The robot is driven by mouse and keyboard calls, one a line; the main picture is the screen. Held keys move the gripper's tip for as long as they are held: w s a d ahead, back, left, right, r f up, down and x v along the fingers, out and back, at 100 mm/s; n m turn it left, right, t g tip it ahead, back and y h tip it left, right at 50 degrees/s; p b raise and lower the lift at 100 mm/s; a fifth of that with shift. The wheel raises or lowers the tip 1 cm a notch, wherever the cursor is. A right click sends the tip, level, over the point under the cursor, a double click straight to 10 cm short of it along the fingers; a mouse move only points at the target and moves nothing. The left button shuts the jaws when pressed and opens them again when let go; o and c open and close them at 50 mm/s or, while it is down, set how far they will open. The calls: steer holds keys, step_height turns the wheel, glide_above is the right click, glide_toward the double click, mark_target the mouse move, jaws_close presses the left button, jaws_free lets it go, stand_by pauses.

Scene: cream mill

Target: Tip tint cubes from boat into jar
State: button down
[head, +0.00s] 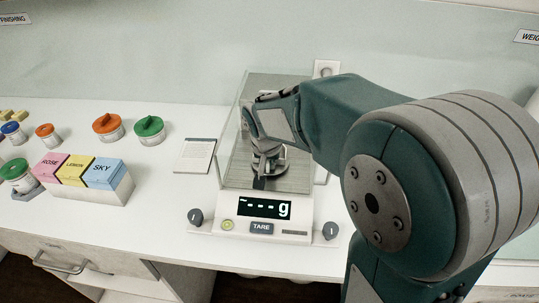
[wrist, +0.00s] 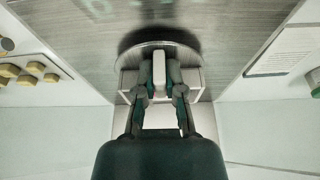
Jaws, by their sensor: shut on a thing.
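My gripper (head: 267,160) is inside the glass-walled balance (head: 265,208), low over its plate. In the wrist view my gripper (wrist: 160,88) is shut on the upright tab of a pale boxy piece, which looks like the boat (wrist: 128,82). The fingers and arm hide most of it, and I cannot see any tint cubes in it. A round grey disc (wrist: 183,55) shows just beyond the fingertips. I cannot tell which one is the task's jar.
ROSE (head: 50,167), LEMON (head: 75,171) and SKY (head: 104,174) boxes stand in a row at the left. A printed card (head: 196,155) lies by the balance. Its display (head: 264,208) reads dashes and "g". Glass walls close in around my gripper.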

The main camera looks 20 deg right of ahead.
steer(key=shift+r, duration=3)
